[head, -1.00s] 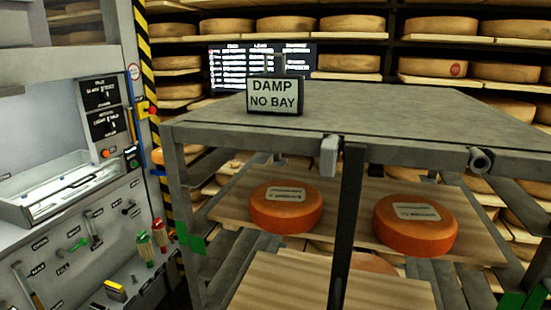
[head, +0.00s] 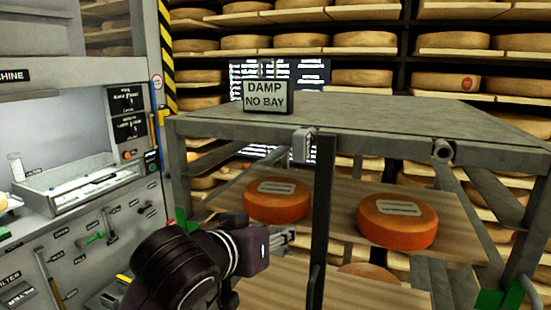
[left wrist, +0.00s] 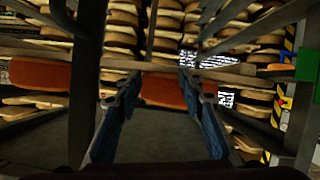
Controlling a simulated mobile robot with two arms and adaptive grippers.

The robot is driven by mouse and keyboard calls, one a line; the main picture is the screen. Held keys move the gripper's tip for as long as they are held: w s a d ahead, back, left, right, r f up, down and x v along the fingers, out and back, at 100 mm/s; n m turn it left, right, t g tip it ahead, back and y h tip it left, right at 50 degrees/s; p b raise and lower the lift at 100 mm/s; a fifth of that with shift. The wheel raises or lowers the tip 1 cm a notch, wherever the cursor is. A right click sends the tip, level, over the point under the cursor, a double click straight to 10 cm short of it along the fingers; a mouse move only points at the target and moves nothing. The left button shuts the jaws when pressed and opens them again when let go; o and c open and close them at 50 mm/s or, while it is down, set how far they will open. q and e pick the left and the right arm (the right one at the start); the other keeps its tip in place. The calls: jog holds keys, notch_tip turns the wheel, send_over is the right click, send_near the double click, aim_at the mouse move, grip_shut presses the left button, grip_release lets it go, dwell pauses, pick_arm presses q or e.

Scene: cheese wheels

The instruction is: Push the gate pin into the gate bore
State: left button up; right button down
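The rack's front edge carries a short round metal tube with a dark open end (head: 443,149); it may be the gate bore. A light grey block (head: 302,146) sits on the same edge, near the top of a dark upright bar (head: 321,220). I cannot make out the gate pin for certain. My left gripper (head: 285,238) is in front of the rack, left of the dark bar and below the grey block. In the left wrist view its two blue-padded fingers (left wrist: 160,95) stand apart with nothing between them. My right gripper is not in view.
Two orange cheese wheels (head: 277,200) (head: 397,220) lie on a wooden board inside the rack. A machine panel (head: 100,220) stands at left. Shelves of cheese fill the back.

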pick_arm(q)
jog(key=s+r+m+t, duration=0.1)
jog(key=s+r, duration=0.6)
jog(key=t+h, duration=0.1)
jog(key=t, duration=0.2)
send_near(299, 135)
jog(key=w, duration=0.1)
jog(key=shift+m, duration=0.4)
jog(key=p+x, duration=0.1)
jog(key=x, duration=0.7)
jog(key=shift+d+f, duration=0.1)
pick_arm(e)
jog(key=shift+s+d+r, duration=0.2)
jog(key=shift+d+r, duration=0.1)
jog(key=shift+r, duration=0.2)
pick_arm(q)
grip_shut()
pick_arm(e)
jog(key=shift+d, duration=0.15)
pick_arm(q)
jog(key=shift+d, duration=0.1)
